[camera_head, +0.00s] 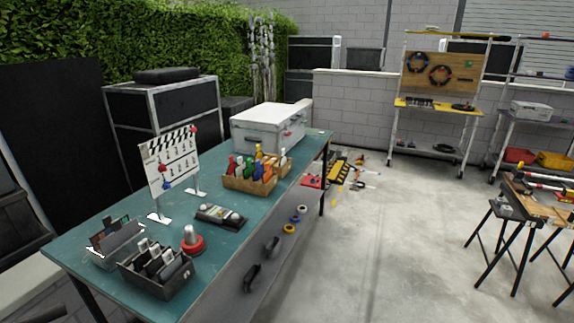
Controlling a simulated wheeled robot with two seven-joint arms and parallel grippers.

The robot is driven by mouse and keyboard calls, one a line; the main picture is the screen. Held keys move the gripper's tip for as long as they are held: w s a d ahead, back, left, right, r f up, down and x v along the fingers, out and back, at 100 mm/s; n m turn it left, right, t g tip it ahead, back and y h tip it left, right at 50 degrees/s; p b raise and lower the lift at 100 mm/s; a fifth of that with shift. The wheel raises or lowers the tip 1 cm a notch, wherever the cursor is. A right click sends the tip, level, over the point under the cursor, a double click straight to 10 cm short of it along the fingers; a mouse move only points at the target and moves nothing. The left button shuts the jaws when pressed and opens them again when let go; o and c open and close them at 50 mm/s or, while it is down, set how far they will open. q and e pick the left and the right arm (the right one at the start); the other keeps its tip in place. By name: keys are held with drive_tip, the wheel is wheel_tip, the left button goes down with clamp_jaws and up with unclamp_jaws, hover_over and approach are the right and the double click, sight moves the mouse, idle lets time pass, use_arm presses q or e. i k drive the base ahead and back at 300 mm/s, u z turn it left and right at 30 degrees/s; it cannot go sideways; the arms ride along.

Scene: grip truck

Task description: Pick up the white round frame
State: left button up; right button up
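I cannot make out a clear white round frame. A small pale ring (302,209) shows at the front side of the teal table (225,245), close to a blue ring (295,218) and a yellow ring (289,229). It is too small to tell whether it is the frame. A white rectangular board (173,165) with clapper stripes stands upright on the table. Neither of my grippers shows in this view.
The table also holds a white case (262,131), a wooden box of coloured tools (250,182), a red-based object (193,243) and a dark divided box (158,275). A sawhorse bench (535,195) stands right.

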sight(283, 160)
drive_tip(key=z, duration=0.75)
drive_tip(key=i, duration=0.8)
drive_tip(key=z, duration=0.95)
drive_tip(key=i, duration=2.05)
drive_tip(key=u, duration=1.6)
drive_tip(key=i, duration=0.55)
drive_tip(key=u, duration=0.5)
